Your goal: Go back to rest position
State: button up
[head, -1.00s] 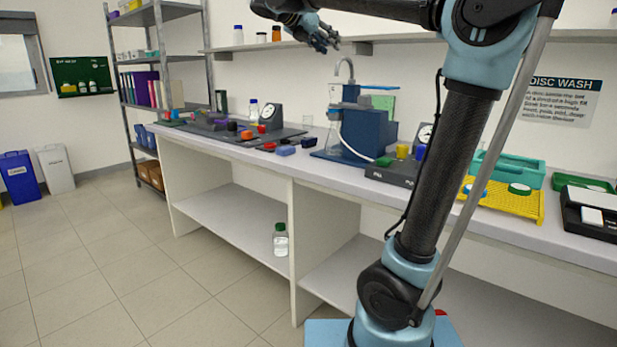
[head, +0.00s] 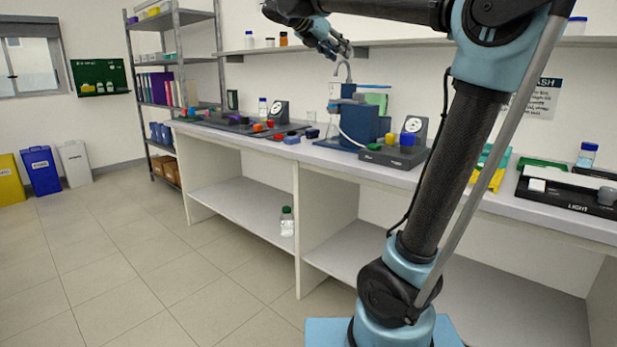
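My arm rises from its base at the lower right and bends left across the top of the head view. My gripper (head: 335,46) hangs at the upper middle, above the bench and in front of the wall shelf. Its dark fingers look apart and I see nothing between them. The bench (head: 240,150) runs along the wall below it. The blue pump unit (head: 362,122) with its tubing stands on the bench under my gripper, clear of it.
A wall shelf (head: 390,43) runs behind the gripper. A grey gauge block (head: 395,156) and a black-topped light plate (head: 570,195) stand on the bench. A bottle (head: 287,222) stands on the lower shelf. Bins (head: 42,171) stand far left. The floor (head: 150,265) at left is clear.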

jog(key=s+d+f+m+g+y, duration=0.15)
jog(key=s+d+f+m, duration=0.25)
jog(key=f, duration=0.5)
jog(key=s+d+f+m+g+y, duration=0.15)
jog(key=s+d+f+m, duration=0.3)
jog(key=f, duration=0.45)
jog(key=s+d+f+m+g+y, duration=0.15)
jog(key=s+d+f+m, duration=0.3)
jog(key=f, duration=0.45)
jog(key=s+a+f+m+y, duration=0.1)
jog(key=s+f+m, duration=0.4)
jog(key=f, duration=0.3)
jog(key=s+a+f+m+g+y, duration=0.1)
jog(key=s+f+m, duration=0.3)
jog(key=f, duration=0.5)
jog(key=s+a+f+m+g+y, duration=0.1)
jog(key=s+f+m+y, duration=0.2)
jog(key=s+f+m, duration=0.2)
notch_tip(320, 180, down, 4)
jog(key=s, duration=0.3)
jog(key=shift+f+m, duration=0.25)
jog(key=shift+m, duration=0.05)
jog(key=shift+w+f, duration=0.2)
jog(key=shift+w, duration=0.3)
